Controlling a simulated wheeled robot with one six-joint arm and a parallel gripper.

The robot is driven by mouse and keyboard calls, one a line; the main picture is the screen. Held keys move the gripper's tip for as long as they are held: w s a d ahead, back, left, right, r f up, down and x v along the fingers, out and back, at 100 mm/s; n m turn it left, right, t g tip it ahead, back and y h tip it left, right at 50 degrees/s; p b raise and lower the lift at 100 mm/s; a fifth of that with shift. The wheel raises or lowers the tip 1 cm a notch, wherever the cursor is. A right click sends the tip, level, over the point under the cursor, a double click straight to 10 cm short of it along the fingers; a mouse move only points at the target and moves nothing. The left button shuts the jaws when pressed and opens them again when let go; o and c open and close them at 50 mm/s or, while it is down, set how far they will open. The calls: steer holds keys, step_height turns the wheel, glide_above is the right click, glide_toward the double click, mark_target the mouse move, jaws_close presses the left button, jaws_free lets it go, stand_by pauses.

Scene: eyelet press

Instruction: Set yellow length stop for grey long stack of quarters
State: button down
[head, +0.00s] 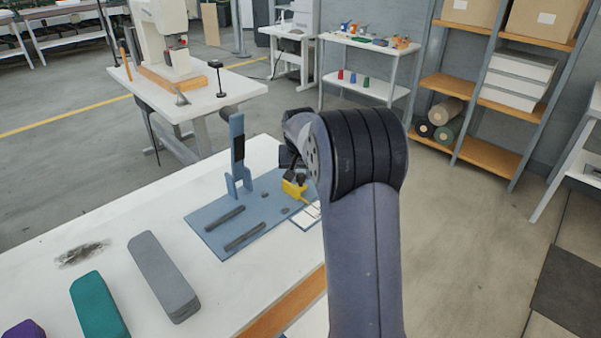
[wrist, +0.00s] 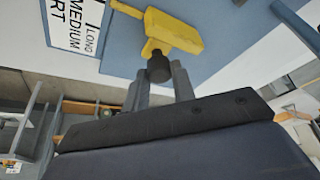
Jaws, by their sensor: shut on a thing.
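The yellow length stop (head: 293,188) sits at the right side of the blue press base (head: 215,240). In the wrist view the yellow stop (wrist: 172,32) has a dark knob (wrist: 159,68), and my gripper (wrist: 159,82) is shut on that knob. A thin yellow pointer runs from the stop to the white label card (wrist: 75,28), at the LONG end; its exact mark is cut off by the frame edge. The grey stack of quarters (head: 163,275) lies long and flat on the white table, left of the press. In the head view my arm partly hides my gripper.
A teal stack (head: 98,305) and a purple stack (head: 24,331) lie left of the grey one. The upright blue press post (head: 237,150) stands left of my gripper. Two dark bars (head: 245,236) lie on the base. The white table (head: 100,215) is otherwise mostly clear.

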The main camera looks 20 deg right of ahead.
steer(key=d, duration=0.1)
steer(key=w+d+p, duration=0.1)
steer(key=d, duration=0.1)
steer(key=shift+w+r, duration=0.1)
steer(key=shift+w, duration=0.05)
steer(key=c, duration=1.2)
jaws_free()
steer(key=shift+d, duration=0.15)
steer(key=shift+o, duration=0.2)
steer(key=v, duration=1)
steer(key=shift+r, duration=0.25)
